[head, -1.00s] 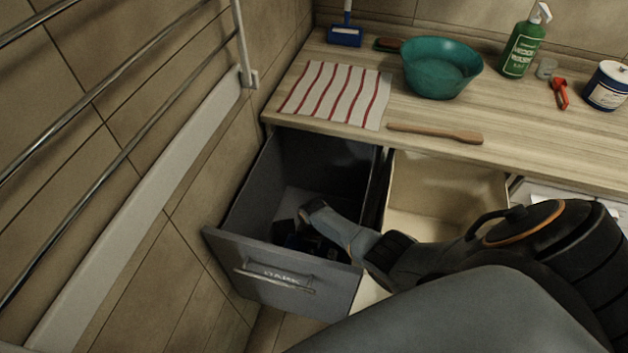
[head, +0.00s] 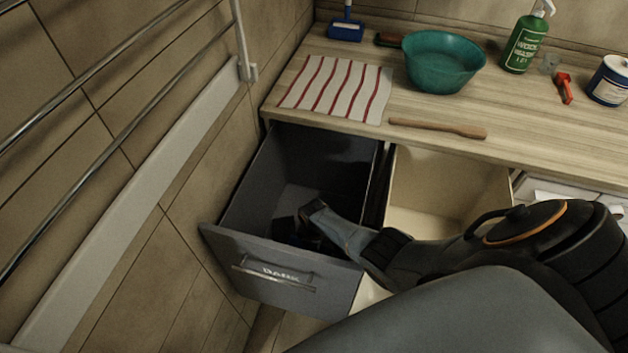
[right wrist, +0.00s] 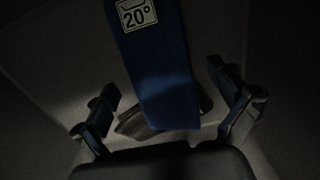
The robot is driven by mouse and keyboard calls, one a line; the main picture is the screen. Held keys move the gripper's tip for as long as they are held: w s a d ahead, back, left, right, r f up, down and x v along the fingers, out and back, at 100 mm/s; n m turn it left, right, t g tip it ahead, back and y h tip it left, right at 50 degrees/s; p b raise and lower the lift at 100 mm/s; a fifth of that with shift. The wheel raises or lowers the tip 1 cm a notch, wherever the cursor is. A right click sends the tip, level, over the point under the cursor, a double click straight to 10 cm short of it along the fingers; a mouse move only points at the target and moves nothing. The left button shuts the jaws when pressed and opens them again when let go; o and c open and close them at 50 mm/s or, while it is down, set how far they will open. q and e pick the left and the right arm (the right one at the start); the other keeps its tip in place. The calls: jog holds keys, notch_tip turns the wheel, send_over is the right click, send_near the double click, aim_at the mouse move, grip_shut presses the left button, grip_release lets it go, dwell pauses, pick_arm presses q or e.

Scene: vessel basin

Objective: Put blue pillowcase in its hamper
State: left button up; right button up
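The dark grey pull-out hamper (head: 225,250), its front label reading like "DARK", stands open below the counter. My right arm reaches into it from the right, with the right gripper (head: 298,228) low inside. In the right wrist view the right gripper (right wrist: 168,112) has its two fingers spread wide. The blue pillowcase (right wrist: 165,85), with a white "20°" tag, shows as a folded strip between the fingers, with a gap on both sides. I cannot make the pillowcase out in the head view. My left gripper is not in view.
A cream hamper (head: 450,185) stands open to the right, partly behind my arm. The counter above holds a striped cloth (head: 338,88), a teal basin (head: 443,65), a wooden stick (head: 438,128) and a green spray bottle (head: 525,42). Wall rails (head: 110,165) run along the left.

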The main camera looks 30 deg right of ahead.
jog(key=shift+r, duration=0.1)
jog(key=shift+r+p, duration=0.25)
jog(key=shift+p, duration=0.1)
notch_tip(320, 180, up, 4)
jog(key=p, duration=0.3)
jog(key=shift+r, duration=0.25)
notch_tip(320, 180, up, 8)
jog(key=p, duration=0.1)
jog(key=shift+p, duration=0.4)
jog(key=shift+w, duration=0.1)
